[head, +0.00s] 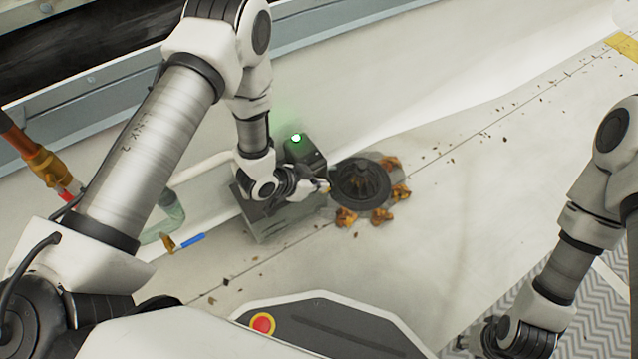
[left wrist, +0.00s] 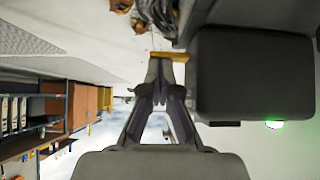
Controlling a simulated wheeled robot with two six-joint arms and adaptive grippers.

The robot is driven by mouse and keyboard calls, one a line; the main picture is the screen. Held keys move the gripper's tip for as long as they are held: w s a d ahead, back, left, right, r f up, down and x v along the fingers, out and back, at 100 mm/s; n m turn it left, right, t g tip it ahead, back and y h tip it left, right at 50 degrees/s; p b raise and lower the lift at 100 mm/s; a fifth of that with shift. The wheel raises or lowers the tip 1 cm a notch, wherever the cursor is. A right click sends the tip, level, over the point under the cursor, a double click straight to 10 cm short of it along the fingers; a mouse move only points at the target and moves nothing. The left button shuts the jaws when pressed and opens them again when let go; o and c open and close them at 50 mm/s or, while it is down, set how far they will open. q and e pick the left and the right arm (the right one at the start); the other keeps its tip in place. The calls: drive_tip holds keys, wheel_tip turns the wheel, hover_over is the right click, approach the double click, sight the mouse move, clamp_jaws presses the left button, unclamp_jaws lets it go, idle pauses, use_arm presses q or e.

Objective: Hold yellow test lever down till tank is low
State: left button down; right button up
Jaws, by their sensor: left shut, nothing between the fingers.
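The yellow test lever (left wrist: 170,56) shows in the left wrist view as a short yellow bar beside a dark box (left wrist: 255,75). My left gripper (left wrist: 161,80) is shut and empty, its fingertips right at the lever; I cannot tell whether they touch it or how far down it is. In the head view my left gripper (head: 318,186) is at the right side of the grey tank (head: 285,222), and the lever is hidden. The dark box (head: 303,153) carries a lit green lamp (head: 295,137). The water level is not visible. My right gripper (head: 472,343) is low at right, its fingers unclear.
A dark domed roof drain (head: 360,182) with brown leaves around it is just right of the tank. A valve with a blue handle (head: 192,240) and a copper pipe (head: 30,150) are at left. The pale roof at right is mostly clear.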

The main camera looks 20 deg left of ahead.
use_arm(q)
drive_tip(key=shift+s+f, duration=0.1)
drive_tip(key=shift+f, duration=0.05)
idle(0.5)
drive_tip(key=w+d+r+p+v, duration=0.1)
drive_tip(key=r+p+v, duration=0.1)
drive_tip(key=p+v, duration=0.7)
drive_tip(key=v, duration=0.3)
drive_tip(key=shift+r, duration=0.4)
